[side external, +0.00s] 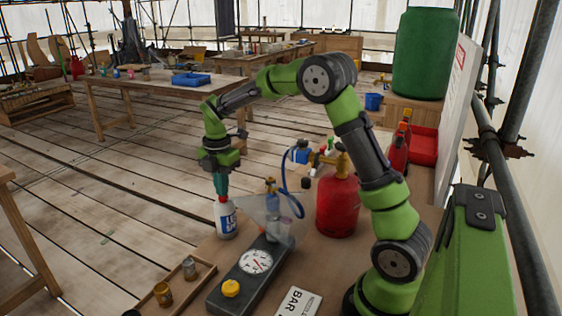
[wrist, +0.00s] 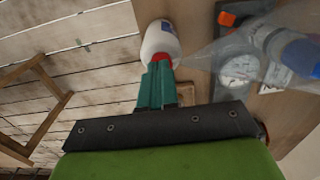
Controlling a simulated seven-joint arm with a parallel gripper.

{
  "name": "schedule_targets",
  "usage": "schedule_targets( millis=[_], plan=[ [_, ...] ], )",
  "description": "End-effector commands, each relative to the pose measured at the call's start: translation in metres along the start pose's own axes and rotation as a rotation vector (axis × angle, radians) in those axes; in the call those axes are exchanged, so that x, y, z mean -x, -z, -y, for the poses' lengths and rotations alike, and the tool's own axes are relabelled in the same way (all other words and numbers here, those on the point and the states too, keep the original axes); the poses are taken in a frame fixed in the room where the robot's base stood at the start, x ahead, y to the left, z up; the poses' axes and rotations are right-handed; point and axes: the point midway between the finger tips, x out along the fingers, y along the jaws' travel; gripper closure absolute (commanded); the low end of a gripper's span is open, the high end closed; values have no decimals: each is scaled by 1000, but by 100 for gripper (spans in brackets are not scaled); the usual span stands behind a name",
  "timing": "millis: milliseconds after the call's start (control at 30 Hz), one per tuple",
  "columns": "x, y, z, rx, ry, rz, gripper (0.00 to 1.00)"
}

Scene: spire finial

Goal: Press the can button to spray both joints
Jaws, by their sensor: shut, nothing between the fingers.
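A white spray can (side external: 226,218) with a blue label stands upright on the bench in the side view; it also shows in the wrist view (wrist: 159,43). Its red button (wrist: 161,60) is at the teal fingertips. My gripper (side external: 221,192) points down onto the can top, fingers together, holding nothing; fingertips and button appear to touch. A pale translucent plume (side external: 250,208) fans from the can top toward an upright clear fitting (side external: 278,228) with a blue and brass top. A blue hose (side external: 290,194) runs near a red cylinder (side external: 337,208) with a brass valve (side external: 330,161). I cannot tell which parts are the joints.
A wooden tray (side external: 205,274) holds small jars at front left. A white notice card (side external: 298,302) lies at the front. Open floor lies left of the bench.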

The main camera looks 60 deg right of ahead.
Motion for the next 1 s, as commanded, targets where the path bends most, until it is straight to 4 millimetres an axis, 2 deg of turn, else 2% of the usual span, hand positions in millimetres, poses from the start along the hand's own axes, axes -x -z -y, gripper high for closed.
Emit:
schedule_targets(
  millis=[133,400,533,667,1000],
  plan=[
    [-16,0,2,-1,7,-2,100],
    [-18,0,2,0,11,-2,100],
    [-9,0,2,-1,8,-2,100],
    [13,0,0,-1,0,0,100],
    [94,-1,-2,-3,-10,2,100]
  ],
)
